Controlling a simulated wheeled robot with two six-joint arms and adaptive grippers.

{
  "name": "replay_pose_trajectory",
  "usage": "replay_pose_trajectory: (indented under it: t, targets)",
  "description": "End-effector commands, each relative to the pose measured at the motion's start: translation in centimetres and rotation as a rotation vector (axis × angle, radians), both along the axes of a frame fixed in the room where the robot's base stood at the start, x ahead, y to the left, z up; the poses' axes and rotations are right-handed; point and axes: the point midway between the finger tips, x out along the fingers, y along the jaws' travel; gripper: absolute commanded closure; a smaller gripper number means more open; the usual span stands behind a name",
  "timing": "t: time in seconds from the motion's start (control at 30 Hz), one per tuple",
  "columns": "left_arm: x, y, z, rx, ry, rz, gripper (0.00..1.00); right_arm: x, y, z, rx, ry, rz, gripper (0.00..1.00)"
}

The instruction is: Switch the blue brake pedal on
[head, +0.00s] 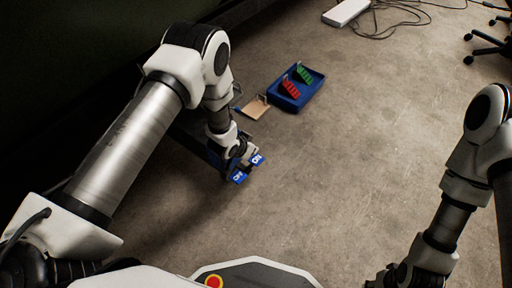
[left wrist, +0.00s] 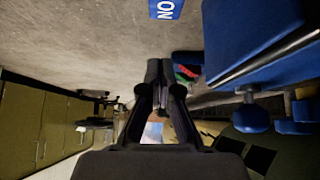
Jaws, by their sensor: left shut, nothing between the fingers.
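Two blue labels marked ON show in the head view, a nearer one (head: 238,177) and a farther one (head: 257,159), beside the fingers of my left gripper (head: 241,163). One blue ON label (left wrist: 166,9) also shows at the top of the left wrist view, beyond the fingertips. The left gripper is shut and empty, with its fingers (left wrist: 160,72) together. I cannot tell whether it touches the blue part, and the arm hides much of what lies beneath. My right gripper (head: 400,276) is at the bottom right, cut by the frame edge, its fingers unclear.
A blue tray (head: 313,92) holds a red piece (head: 291,88) and a green piece (head: 304,75). A tan board (head: 255,107) lies beside it. A large blue body (left wrist: 245,35) fills the right of the left wrist view. Open concrete floor (head: 370,130) lies to the right.

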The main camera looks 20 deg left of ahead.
Motion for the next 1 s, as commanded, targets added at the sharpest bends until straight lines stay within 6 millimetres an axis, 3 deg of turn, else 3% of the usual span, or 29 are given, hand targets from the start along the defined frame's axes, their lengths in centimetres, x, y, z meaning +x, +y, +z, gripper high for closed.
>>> replay_pose_trajectory:
  t: [0.03,0.1,0.27,1.0]
  targets:
    - [-0.6,0.2,1.7,0.0,0.001,0.0,1.0,0.0,0.0,1.2,0.0,0.0,0.0,0.6]
    - [-1.3,0.5,2.8,0.0,0.0,0.0,1.0,0.0,0.0,1.8,0.0,0.0,0.0,0.6]
    - [-2.4,0.8,4.2,0.0,0.0,0.0,1.0,0.0,0.0,2.5,0.0,0.0,0.0,0.6]
    - [-2.6,0.9,4.2,0.001,0.0,-0.001,1.0,0.0,0.0,2.4,0.0,0.0,0.0,0.6]
